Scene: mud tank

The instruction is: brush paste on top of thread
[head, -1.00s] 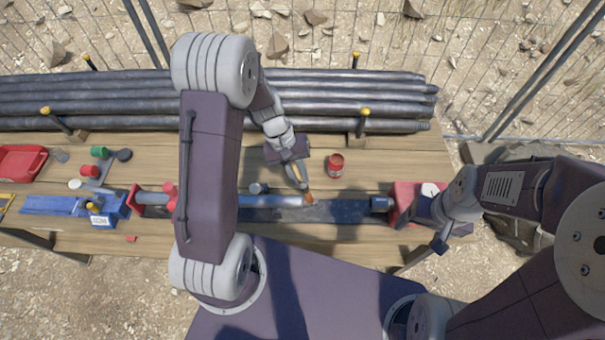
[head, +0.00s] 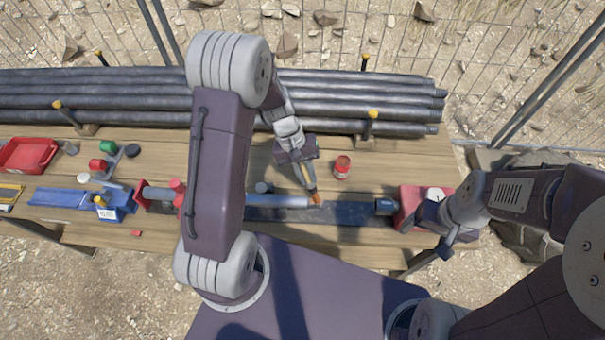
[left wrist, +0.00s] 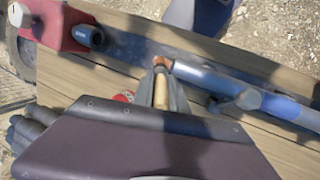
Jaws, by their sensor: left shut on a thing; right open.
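My left gripper (head: 306,178) is shut on a brush (head: 316,199) with a pale wooden handle. The brush and its handle (left wrist: 161,92) also show in the left wrist view, with the brown tip at the end of the grey pipe (left wrist: 205,77). The tip is at or touching the top of the pipe's end; I cannot tell contact exactly. In the head view the pipe (head: 270,200) lies along the bench, partly hidden by my left arm. A red paste can (head: 342,166) stands behind the brush. My right gripper (head: 443,243) is open near the red machine.
The red machine (head: 410,205) with a dark blue socket (head: 385,206) faces the pipe end across a gap. Several dark pipes (head: 330,98) lie along the back. A red tray (head: 27,154) and a blue stand (head: 55,199) are at the left.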

